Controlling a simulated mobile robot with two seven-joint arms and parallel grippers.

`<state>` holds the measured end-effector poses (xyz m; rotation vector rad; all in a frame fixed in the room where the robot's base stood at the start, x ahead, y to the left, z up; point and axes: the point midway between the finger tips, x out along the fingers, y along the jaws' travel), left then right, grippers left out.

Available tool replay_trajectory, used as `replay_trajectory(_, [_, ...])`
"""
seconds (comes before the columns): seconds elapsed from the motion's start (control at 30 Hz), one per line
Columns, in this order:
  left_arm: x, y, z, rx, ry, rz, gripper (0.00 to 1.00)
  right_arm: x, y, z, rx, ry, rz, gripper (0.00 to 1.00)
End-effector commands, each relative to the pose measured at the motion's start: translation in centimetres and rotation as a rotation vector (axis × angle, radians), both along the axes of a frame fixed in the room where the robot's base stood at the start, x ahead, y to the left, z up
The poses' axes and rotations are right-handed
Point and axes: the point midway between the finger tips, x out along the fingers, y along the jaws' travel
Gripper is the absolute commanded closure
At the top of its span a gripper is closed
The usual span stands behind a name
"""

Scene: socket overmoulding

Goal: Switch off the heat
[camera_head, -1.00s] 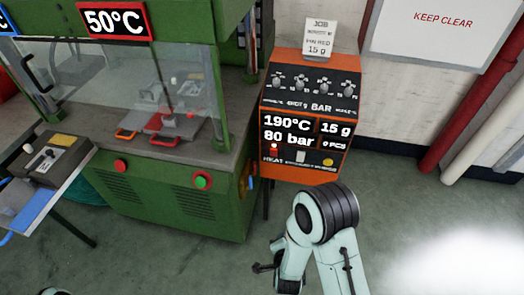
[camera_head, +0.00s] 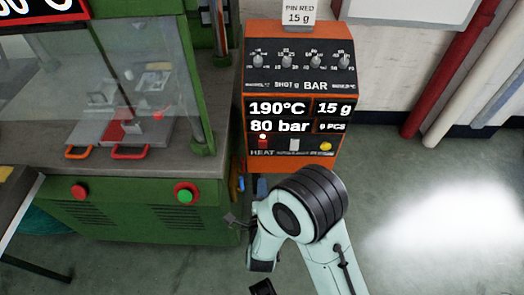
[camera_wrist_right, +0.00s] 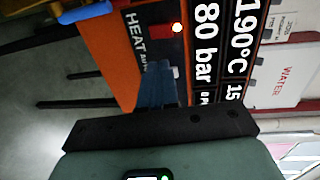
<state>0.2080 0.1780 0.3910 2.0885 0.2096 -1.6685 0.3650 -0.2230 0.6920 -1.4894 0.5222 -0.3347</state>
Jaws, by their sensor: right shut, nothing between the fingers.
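The orange control box (camera_head: 240,120) stands right of the green press. Its HEAT switch (camera_head: 263,143) is at the lower left of the front, with a lit lamp at it. The lit lamp also shows in the right wrist view (camera_wrist_right: 177,28). The display (camera_head: 280,117) reads 190°C and 80 bar. My right gripper (camera_head: 262,187) is just below the box, mostly hidden behind my own wrist. In the right wrist view its blue fingers (camera_wrist_right: 157,85) are shut and empty, pointing at the panel near the HEAT label. Contact cannot be told. My left gripper is not in view.
The green press (camera_head: 130,215) with a clear guard stands at left, with a red button (camera_head: 79,191) and a green button (camera_head: 185,193) on its front. A white knob (camera_head: 294,145) and yellow button (camera_head: 326,146) sit beside HEAT. Open floor lies at right.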

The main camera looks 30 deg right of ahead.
Motion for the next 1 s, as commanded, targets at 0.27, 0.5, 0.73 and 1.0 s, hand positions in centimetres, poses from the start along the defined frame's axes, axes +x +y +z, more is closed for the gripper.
replay_trajectory(0.27, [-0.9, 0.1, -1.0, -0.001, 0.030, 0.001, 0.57, 3.1, -2.0, -0.6, -0.002, 0.000, -0.004, 1.00])
replay_trajectory(0.5, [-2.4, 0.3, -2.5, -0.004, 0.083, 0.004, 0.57, 7.6, -4.7, -1.3, -0.002, -0.001, -0.003, 1.00])
replay_trajectory(0.73, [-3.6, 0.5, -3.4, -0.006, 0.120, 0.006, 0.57, 10.6, -6.5, -0.8, -0.002, 0.000, 0.000, 1.00])
replay_trajectory(1.0, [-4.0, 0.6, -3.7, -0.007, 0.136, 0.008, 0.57, 11.7, -7.2, -0.6, -0.001, 0.003, 0.000, 1.00])
